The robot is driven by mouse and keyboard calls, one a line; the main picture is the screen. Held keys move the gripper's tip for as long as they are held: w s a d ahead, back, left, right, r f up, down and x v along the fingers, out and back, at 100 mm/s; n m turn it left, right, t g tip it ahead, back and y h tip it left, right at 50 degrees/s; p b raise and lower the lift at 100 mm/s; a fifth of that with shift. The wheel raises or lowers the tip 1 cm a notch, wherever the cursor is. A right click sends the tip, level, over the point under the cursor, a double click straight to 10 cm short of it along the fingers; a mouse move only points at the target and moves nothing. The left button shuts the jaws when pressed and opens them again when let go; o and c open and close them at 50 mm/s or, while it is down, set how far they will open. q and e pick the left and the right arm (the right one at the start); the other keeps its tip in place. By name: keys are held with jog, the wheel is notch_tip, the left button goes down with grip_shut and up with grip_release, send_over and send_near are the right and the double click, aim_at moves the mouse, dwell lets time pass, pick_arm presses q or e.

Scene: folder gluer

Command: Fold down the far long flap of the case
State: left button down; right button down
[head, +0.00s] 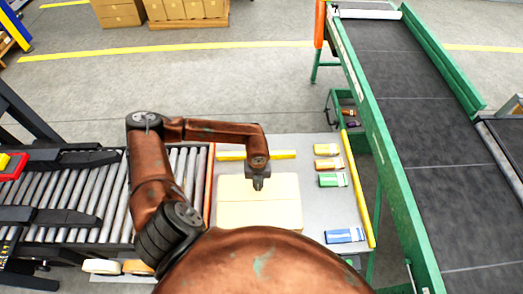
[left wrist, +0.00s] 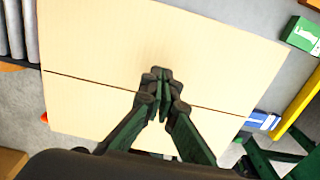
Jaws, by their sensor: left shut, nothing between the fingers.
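The case (head: 285,215) is a pale tan carton on the grey table, with its top looking closed and flat. In the left wrist view a dark straight seam crosses the top between the far long flap (left wrist: 150,40) and the near flap (left wrist: 85,105). Both flaps look flat. My left gripper (head: 258,187) is shut and empty over the top; its fingertips (left wrist: 160,75) are at the far flap just beyond the seam. I cannot tell whether they touch it. Part of the near flap is hidden by the gripper. My right gripper is not in view.
A roller conveyor (head: 100,205) is left of the table (head: 315,215). Small coloured cartons, including a green one (head: 333,180) and a blue one (head: 344,236), lie right of the case. A yellow rail (head: 358,190) and a green-framed belt conveyor (head: 420,130) are further right.

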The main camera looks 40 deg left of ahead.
pick_arm(q)
notch_tip(320, 180, up, 8)
jog(key=p, duration=0.4)
jog(key=shift+p, duration=0.35)
jog(key=shift+r, duration=0.1)
